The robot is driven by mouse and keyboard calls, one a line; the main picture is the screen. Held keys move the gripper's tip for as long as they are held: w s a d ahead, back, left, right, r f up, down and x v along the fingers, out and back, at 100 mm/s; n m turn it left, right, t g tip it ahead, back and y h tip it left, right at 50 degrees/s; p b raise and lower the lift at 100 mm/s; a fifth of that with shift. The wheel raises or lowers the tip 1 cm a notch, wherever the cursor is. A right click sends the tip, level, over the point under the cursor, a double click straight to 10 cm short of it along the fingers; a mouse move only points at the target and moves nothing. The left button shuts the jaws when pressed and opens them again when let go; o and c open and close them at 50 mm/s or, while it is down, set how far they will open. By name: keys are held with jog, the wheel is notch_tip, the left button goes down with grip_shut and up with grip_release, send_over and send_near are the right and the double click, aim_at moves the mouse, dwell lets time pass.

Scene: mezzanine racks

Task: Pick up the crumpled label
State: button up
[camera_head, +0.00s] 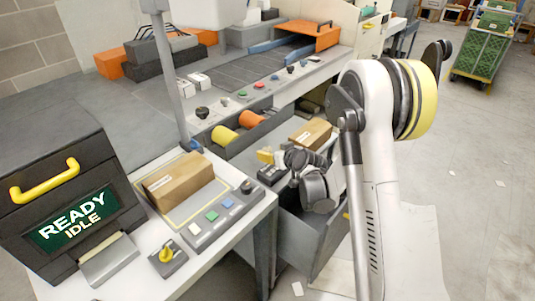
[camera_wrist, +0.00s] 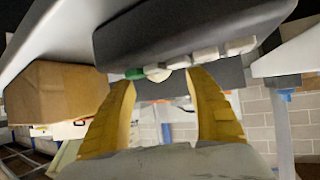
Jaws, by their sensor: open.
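I cannot pick out the crumpled label with certainty in either view. In the head view a small white scrap (camera_head: 297,288) lies on the floor at the bottom. My gripper (camera_head: 270,157) is above the gap between the front console and the rear bench, with its yellow fingers pointing left. In the wrist view the two yellow fingers of my gripper (camera_wrist: 160,82) are apart. A pale rounded lump (camera_wrist: 158,74) shows between their tips beside a green one, along a dark panel's edge; I cannot tell whether it is a button. Nothing is visibly held.
A cardboard box (camera_head: 178,180) sits on the console near coloured buttons (camera_head: 212,216). Another box (camera_head: 311,133) stands just behind my gripper. A dark "READY IDLE" machine (camera_head: 72,222) stands left. Floor at right is mostly clear.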

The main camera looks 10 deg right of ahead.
aim_at(269, 150)
jog(key=b+x, duration=0.2)
jog(key=x, duration=0.3)
jog(key=shift+d+f, duration=0.1)
jog(key=shift+d, duration=0.05)
jog(key=c, duration=0.9)
jog(key=shift+o, duration=0.2)
